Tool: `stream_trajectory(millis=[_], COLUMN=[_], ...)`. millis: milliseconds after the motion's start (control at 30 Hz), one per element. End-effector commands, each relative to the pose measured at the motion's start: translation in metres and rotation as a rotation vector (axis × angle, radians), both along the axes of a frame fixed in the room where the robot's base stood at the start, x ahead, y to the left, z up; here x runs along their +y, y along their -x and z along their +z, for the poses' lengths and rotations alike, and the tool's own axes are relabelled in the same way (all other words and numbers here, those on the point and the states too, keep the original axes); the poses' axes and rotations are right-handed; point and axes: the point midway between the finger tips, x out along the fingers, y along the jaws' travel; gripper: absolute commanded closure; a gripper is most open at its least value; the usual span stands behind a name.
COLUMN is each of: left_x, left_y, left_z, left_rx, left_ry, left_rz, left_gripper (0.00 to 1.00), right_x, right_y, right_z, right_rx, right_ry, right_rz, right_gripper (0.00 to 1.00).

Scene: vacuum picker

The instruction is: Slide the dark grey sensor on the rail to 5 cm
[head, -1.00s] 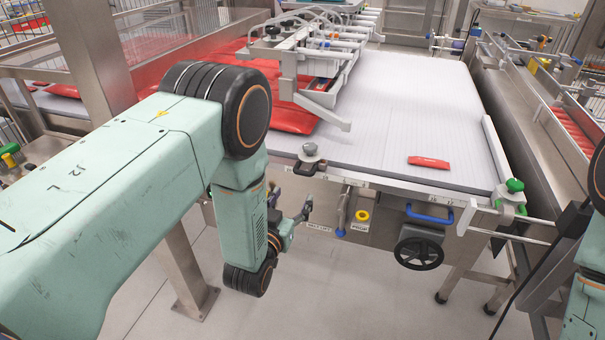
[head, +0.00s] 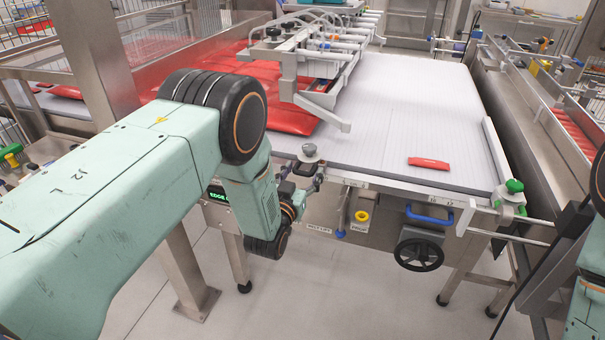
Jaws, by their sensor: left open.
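The dark grey sensor (head: 304,168) sits on the rail at the front edge of the table, just below a grey knob. My left gripper (head: 303,181) is open at the sensor, with its fingers close to the sensor's near side. I cannot tell whether they touch it. The rail (head: 375,181) runs along the front edge to the right; its scale is too small to read. My right gripper is out of view; only part of my right arm shows at the right edge.
A grey knob (head: 309,151) stands just above the sensor. Along the front are a yellow button (head: 362,216), a blue handle (head: 430,214) and a black handwheel (head: 419,249). A red packet (head: 429,163) lies on the white belt (head: 420,110). Red bags lie at the back left.

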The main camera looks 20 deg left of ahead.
Motion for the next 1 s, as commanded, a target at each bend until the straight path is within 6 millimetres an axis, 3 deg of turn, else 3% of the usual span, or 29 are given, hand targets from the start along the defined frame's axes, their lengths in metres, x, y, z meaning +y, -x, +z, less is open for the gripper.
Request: stream_trajectory(millis=[167, 900, 1000], left_x=[-0.0006, -0.0003, -0.0005], left_y=[0.0003, 0.0003, 0.0003], left_z=[-0.0003, 0.0006, 0.0007], left_rx=[0.001, -0.002, -0.002], left_ry=[0.0, 0.001, 0.001], left_rz=[0.001, 0.001, 0.001], left_gripper=[0.36, 0.99, 1.0], right_x=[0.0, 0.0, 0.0], right_y=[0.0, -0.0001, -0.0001], right_z=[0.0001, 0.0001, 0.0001], right_rx=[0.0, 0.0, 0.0], right_ry=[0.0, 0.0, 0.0], right_rz=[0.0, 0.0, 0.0], right_gripper=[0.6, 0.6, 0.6])
